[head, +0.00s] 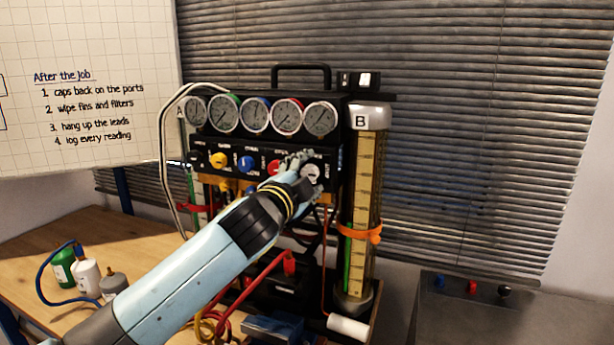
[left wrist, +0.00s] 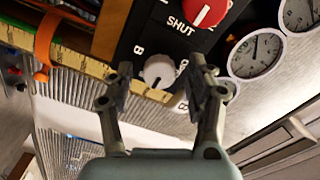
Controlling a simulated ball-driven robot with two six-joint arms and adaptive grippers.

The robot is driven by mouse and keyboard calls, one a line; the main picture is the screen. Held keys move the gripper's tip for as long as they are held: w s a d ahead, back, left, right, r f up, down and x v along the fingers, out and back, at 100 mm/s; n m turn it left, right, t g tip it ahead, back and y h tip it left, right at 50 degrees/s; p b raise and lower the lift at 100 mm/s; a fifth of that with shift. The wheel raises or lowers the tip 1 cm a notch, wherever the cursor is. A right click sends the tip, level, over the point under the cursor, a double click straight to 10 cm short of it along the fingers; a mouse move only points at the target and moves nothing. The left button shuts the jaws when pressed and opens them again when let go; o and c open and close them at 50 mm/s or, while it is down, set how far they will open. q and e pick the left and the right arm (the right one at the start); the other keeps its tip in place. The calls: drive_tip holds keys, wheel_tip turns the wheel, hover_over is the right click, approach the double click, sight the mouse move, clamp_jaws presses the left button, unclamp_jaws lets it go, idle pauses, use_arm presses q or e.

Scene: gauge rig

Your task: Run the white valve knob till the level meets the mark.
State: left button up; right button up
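The white valve knob (head: 311,173) is at the right end of the knob row on the black gauge rig. In the left wrist view the white knob (left wrist: 158,71) sits between my open left fingertips, with a gap on both sides. My left gripper (head: 298,165), also in the left wrist view (left wrist: 159,78), points at the panel. Cylinder B (head: 369,180) stands at the rig's right with a yellow scale. A green column (head: 347,268) shows low along its left side, near an orange band (head: 360,232). The exact level is hard to read. My right gripper is out of view.
A red knob (left wrist: 205,10) is beside the white one, marked SHUT. Yellow (head: 217,160) and blue (head: 246,163) knobs are farther left. Round gauges (head: 256,115) line the top. Hoses hang below my arm. Bottles (head: 86,277) stand on the wooden bench (head: 40,240).

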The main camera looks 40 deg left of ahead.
use_arm(q)
drive_tip(key=v, duration=1.2)
idle(0.7)
